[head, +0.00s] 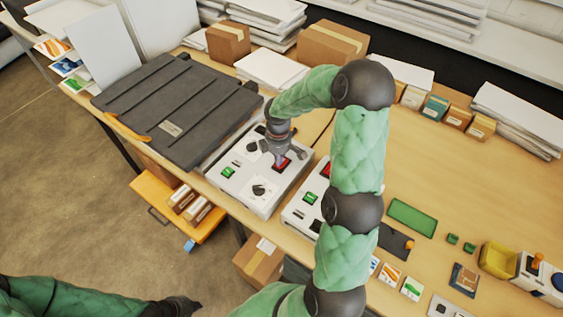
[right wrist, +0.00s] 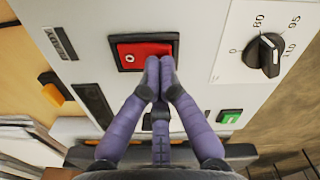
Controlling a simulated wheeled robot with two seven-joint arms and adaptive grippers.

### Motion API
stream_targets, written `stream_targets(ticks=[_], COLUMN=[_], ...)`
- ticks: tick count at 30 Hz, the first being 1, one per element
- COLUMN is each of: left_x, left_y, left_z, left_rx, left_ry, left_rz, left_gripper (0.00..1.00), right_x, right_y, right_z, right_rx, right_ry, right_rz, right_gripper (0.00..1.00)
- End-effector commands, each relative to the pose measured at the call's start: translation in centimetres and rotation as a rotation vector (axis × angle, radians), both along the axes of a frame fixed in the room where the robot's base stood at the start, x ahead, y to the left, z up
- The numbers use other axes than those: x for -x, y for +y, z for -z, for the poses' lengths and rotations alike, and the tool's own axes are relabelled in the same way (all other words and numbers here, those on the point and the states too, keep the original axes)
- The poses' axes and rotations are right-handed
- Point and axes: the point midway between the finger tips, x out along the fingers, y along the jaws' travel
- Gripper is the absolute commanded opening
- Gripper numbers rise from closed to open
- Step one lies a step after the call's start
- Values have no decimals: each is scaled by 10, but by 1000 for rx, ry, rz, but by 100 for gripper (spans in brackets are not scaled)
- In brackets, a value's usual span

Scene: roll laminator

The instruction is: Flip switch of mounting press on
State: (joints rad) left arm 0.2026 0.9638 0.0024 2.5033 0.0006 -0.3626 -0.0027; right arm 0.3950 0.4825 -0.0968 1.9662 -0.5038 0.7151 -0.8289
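The mounting press has a dark ribbed lid (head: 170,95) with a light control panel (head: 235,185) in front of it. Its red switch (head: 287,161) is at the panel's right end, partly covered by my right gripper (head: 277,158). In the right wrist view the red rocker (right wrist: 135,52) shows a white 0 in a black frame. My right gripper's fingertips (right wrist: 161,65) are together, with nothing between them. They overlap the rocker's lower right edge, at or very near its surface. My left gripper (head: 182,304) is low at the left, away from the table; its fingers are unclear.
A green button (head: 226,173) and dark knobs (head: 259,190) share the panel. A second control box (head: 300,212) with red and green switches stands just right, partly behind my right arm. Cardboard boxes (head: 330,42) and paper stacks (head: 270,70) stand behind.

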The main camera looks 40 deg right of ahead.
Motion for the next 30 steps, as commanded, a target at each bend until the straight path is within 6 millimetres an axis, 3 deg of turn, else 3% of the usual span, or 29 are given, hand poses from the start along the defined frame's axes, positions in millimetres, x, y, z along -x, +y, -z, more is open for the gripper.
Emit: stream_targets(ticks=[24,30], left_x=[0,0], left_y=[0,0], left_z=[7,3], left_rx=[0,0], left_ry=[0,0], left_rz=[0,0], left_gripper=[0,0], right_x=[0,0], right_y=[0,0], right_z=[11,6], right_rx=[0,0], right_ry=[0,0], right_rz=[0,0], right_gripper=[0,0])
